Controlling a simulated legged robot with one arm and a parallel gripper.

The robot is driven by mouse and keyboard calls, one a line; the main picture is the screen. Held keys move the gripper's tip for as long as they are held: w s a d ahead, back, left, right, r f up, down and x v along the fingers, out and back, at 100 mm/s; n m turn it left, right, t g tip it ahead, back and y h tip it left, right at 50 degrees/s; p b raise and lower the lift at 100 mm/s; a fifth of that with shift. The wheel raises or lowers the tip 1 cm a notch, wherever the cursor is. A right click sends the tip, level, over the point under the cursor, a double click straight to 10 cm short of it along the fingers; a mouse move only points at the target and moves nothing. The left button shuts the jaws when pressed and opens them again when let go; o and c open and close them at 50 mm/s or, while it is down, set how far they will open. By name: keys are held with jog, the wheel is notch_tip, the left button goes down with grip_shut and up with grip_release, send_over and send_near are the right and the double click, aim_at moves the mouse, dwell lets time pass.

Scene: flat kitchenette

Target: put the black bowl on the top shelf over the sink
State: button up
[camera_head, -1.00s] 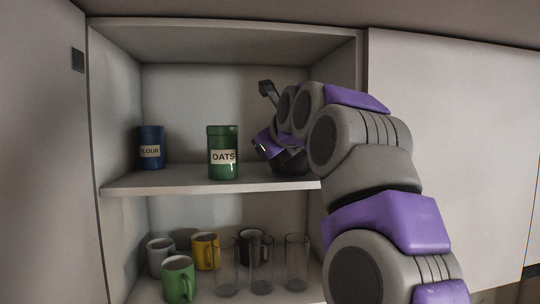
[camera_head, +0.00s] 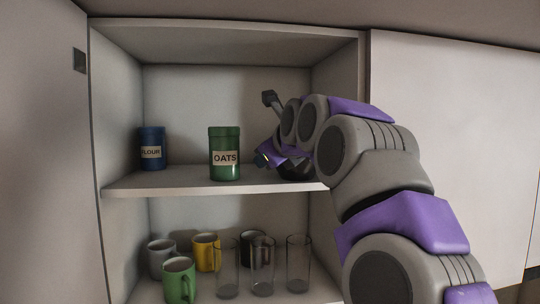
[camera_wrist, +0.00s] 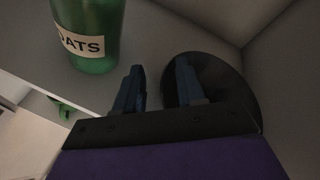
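The black bowl (camera_head: 298,173) is at the right end of the upper shelf (camera_head: 170,184), mostly hidden behind my wrist. It looks to rest on the shelf board. In the wrist view the bowl (camera_wrist: 228,90) lies right of centre, close to the side wall. My gripper (camera_wrist: 158,76) has its two blue fingers apart at the bowl's left rim. The right finger is over the bowl's inside and the left finger is outside it, with a gap showing between them. Whether a finger touches the rim cannot be told.
A green OATS canister (camera_head: 224,154) stands left of the bowl, close to my gripper. A blue FLOUR canister (camera_head: 152,148) is further left. The lower shelf holds several mugs and clear glasses (camera_head: 263,266). A closed cabinet door (camera_head: 465,150) is on the right.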

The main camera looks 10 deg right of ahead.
jog(key=shift+a, duration=0.2)
jog(key=shift+s+d+r, duration=0.15)
jog(key=shift+s+d, duration=0.1)
jog(key=shift+s, duration=0.05)
jog(key=b+v, duration=0.3)
jog(key=v, duration=0.8)
jog(key=shift+s, duration=0.2)
jog(key=shift+d, duration=0.15)
